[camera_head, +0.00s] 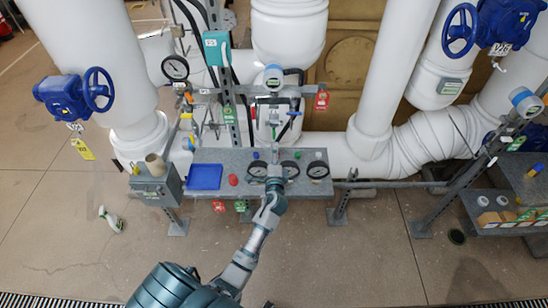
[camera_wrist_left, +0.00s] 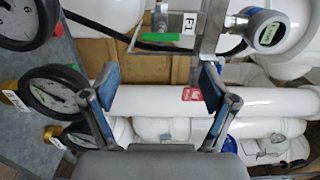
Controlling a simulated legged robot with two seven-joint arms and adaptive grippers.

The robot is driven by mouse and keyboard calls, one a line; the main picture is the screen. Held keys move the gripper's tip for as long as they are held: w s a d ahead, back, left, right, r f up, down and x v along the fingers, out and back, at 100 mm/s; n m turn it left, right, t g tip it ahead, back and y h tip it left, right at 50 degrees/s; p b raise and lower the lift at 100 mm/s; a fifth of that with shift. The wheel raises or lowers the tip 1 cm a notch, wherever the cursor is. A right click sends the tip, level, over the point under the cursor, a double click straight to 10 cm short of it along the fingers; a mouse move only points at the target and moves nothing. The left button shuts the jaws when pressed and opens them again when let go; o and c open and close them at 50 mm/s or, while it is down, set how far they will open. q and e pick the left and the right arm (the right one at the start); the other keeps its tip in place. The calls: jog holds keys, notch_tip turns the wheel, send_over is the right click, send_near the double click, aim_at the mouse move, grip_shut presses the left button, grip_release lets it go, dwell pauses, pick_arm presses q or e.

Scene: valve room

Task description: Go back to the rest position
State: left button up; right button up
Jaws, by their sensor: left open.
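My left gripper (camera_head: 274,160) is above the grey metal bench (camera_head: 226,158), its arm coming in from the lower left in the head view. In the left wrist view, its two blue-padded fingers (camera_wrist_left: 158,86) are spread wide apart with nothing between them. Behind them are white pipes (camera_wrist_left: 160,100) and a metal bracket with a digital gauge (camera_wrist_left: 268,33). Round dial gauges (camera_wrist_left: 52,90) are close to the finger on the left. My right gripper is not in view.
A blue tray (camera_head: 205,177), a red knob-like part (camera_head: 233,180) and dial gauges (camera_head: 317,170) are on the bench. Blue valves (camera_head: 75,95) and thick white pipes (camera_head: 395,70) stand around it. A spray bottle (camera_head: 110,219) lies on the floor. The floor in front (camera_head: 350,265) is largely clear.

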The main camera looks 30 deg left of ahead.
pick_arm(q)
jog(key=s+d+f+n+g+h, duration=0.1)
jog(key=s+d+f+g+h, duration=0.3)
jog(key=f, duration=0.9)
jog(key=s+d+f+n+h, duration=0.1)
jog(key=s+f, duration=0.5)
jog(key=f, duration=0.7)
jog(key=s+d+f+g+h, duration=0.25)
jog(key=s+f, duration=0.25)
jog(key=f, duration=0.7)
jog(key=s+d+f+n+g+h, duration=0.2)
jog(key=s+d+f+n+g, duration=0.15)
jog(key=s+f, duration=1.15)
jog(key=s+f+n+g, duration=0.2)
jog(key=s, duration=1)
jog(key=s+f+n+g, duration=0.1)
jog(key=s+f+g, duration=0.1)
jog(key=s, duration=1)
jog(key=shift+d+f+n, duration=0.15)
jog(key=shift+f+n, duration=0.2)
jog(key=shift+f, duration=0.15)
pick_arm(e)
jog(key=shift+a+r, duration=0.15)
